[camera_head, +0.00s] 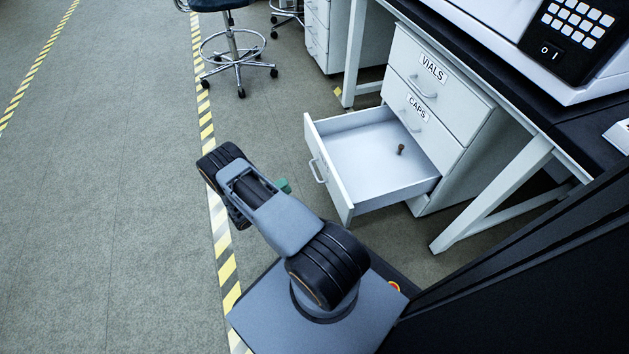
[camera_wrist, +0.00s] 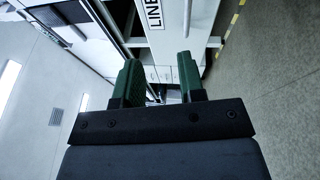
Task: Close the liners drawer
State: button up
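The liners drawer (camera_head: 375,165) is the bottom drawer of the white cabinet and stands pulled well out. Its front panel (camera_head: 327,165) carries a bar handle (camera_head: 317,171). In the wrist view a label (camera_wrist: 154,14) beginning "LINE" shows on the white drawer front (camera_wrist: 178,38), partly cut off by the frame. My gripper (camera_wrist: 161,70) has its two green fingers apart with nothing held between them. In the head view only a bit of green on my gripper (camera_head: 283,186) shows beside my arm, left of the drawer front; no contact is visible.
Above it, the vials drawer (camera_head: 431,75) and caps drawer (camera_head: 416,115) are shut. A small brown object (camera_head: 401,150) stands inside the open drawer. A slanted table leg (camera_head: 490,195) is to the right. A stool (camera_head: 236,60) stands behind; the floor at left is clear.

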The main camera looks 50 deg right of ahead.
aim_at(314, 172)
notch_tip(314, 172, down, 5)
jog(key=s+d+t+b, duration=0.1)
jog(key=t+b, duration=0.1)
jog(key=shift+n+h, duration=0.4)
jog(key=d, duration=0.4)
jog(key=s+d+r+b, duration=0.1)
jog(key=d, duration=0.3)
jog(key=d+r+b, duration=0.1)
jog(key=d, duration=0.3)
jog(key=shift+s+d+r, duration=0.2)
jog(key=shift+d+r, duration=0.05)
jog(key=shift+d, duration=0.05)
grip_shut()
